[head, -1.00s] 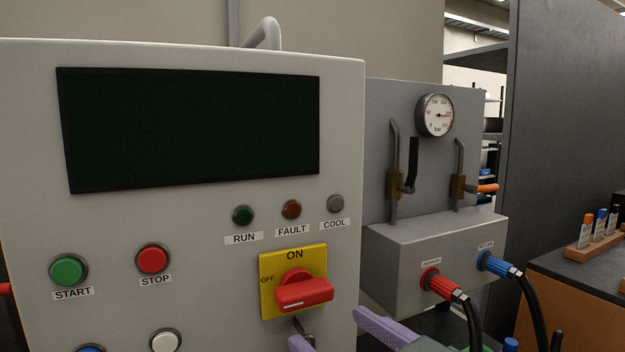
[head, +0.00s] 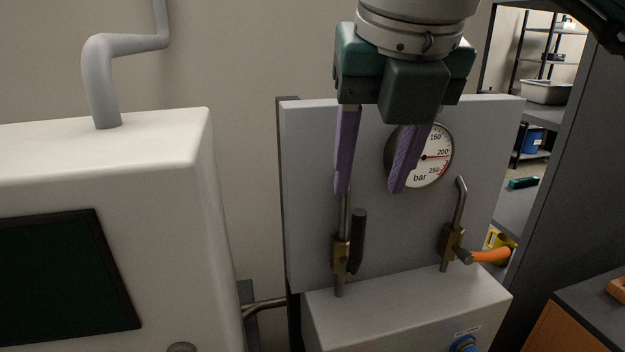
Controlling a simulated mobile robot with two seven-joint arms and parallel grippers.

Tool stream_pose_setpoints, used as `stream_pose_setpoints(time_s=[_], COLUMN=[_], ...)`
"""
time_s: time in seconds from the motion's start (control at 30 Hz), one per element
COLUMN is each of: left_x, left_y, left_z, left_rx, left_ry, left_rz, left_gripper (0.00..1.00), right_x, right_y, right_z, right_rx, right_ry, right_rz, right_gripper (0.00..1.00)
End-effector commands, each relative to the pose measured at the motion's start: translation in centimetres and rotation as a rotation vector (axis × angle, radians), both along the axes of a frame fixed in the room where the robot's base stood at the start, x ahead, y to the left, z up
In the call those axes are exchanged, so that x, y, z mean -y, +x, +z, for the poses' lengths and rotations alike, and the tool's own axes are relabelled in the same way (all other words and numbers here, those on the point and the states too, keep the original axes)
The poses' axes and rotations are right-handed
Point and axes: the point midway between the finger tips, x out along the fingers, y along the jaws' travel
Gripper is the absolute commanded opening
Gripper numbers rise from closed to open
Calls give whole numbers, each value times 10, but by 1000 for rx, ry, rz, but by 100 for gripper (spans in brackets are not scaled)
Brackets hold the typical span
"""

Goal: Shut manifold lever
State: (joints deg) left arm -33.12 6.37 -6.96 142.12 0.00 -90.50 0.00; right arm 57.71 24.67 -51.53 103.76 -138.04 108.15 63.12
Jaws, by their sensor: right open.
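The manifold panel (head: 305,215) is a grey upright plate with two brass-bodied valves on thin pipes. The left valve has a black lever (head: 357,240) that stands upright beside its pipe. The right valve has an orange-gripped lever (head: 490,256) that points sideways to the right. No label tells which is the manifold lever. My right gripper (head: 370,190) comes in from above, its two purple fingers apart and empty. Its fingertips are above the black lever in the picture, one to each side of it, apart from it. The right finger partly covers the gauge. My left gripper is not in view.
A round bar gauge (head: 433,160) is on the panel. A grey box (head: 400,300) juts out below the valves. A white control cabinet (head: 110,165) with a dark screen stands at left. A dark partition (head: 570,180) and shelving are at right.

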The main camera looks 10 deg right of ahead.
Motion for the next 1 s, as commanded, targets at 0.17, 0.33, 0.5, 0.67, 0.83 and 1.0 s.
stream_pose_setpoints(time_s=[0.17, 0.33, 0.5, 0.67, 0.83, 1.0], left_x=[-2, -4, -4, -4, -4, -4], left_y=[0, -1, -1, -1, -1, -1], left_z=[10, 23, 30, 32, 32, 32], left_rx=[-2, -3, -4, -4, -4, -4], left_ry=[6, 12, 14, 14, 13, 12], left_rz=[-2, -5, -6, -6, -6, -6], left_gripper=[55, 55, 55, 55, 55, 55], right_x=[5, 6, 7, 8, 8, 8], right_y=[7, 19, 30, 36, 37, 38], right_z=[-15, -46, -72, -86, -90, -90], right_rx=[-3, -6, -1, 1, 2, 2], right_ry=[-12, -12, -9, -8, -8, -7], right_rz=[-12, -9, -7, -5, -3, -4], right_gripper=[51, 51, 51, 51, 51, 51])
